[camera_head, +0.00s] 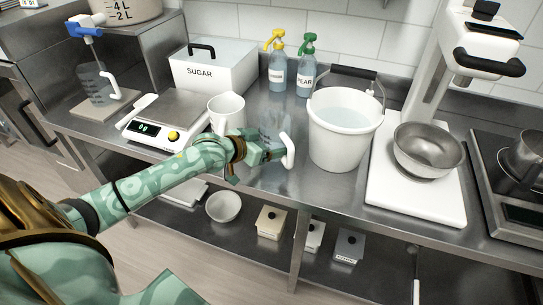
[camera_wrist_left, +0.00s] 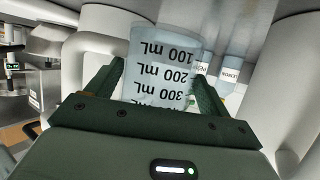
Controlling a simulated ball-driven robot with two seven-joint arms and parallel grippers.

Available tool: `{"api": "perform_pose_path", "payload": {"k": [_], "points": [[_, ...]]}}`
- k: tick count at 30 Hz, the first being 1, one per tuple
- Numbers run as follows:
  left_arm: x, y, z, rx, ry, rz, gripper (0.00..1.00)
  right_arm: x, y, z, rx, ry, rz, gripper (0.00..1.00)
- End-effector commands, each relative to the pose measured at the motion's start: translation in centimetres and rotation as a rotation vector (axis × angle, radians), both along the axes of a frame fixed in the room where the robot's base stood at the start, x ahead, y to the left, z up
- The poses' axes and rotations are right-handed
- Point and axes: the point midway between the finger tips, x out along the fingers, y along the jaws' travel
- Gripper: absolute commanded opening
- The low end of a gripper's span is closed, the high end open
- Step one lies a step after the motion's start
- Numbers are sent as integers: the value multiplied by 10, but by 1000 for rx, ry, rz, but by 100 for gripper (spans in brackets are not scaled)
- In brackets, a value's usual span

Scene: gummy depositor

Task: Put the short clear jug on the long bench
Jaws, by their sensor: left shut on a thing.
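The short clear jug (camera_head: 270,132) has a white handle and stands over the long bench (camera_head: 258,178), between the white mug and the bucket. My left gripper (camera_head: 262,150) is shut on it. In the left wrist view the jug (camera_wrist_left: 168,72) sits between the two fingers (camera_wrist_left: 162,88), its mL marks upside down. The jug looks upright and close to the bench top. I cannot tell whether its base touches the bench. My right gripper is not in view.
A white mug (camera_head: 226,112) and a scale (camera_head: 166,122) are left of the jug. A white bucket (camera_head: 341,138) is close on the right. Another clear jug (camera_head: 95,88) is at far left under a blue-topped device.

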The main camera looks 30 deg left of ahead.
Motion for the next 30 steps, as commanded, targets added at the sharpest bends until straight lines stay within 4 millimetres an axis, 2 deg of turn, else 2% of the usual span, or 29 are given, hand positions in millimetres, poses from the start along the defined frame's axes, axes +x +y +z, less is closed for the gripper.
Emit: {"api": "perform_pose_path", "payload": {"k": [5, 9, 17, 18, 20, 26, 30], "points": [[12, -2, -15, -1, -1, 0, 40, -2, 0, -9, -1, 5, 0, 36], [10, -1, -41, 0, 2, 0, 40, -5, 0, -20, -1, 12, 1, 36], [9, -1, -41, 0, 0, 0, 40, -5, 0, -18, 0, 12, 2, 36], [9, -1, -41, 0, 0, 0, 83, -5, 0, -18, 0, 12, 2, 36], [9, -1, -41, 1, 0, 0, 100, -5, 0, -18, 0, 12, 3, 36], [9, -1, -40, 1, 0, 0, 100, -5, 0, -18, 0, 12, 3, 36], [0, 1, -36, 2, 1, -1, 100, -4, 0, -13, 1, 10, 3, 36]]}}
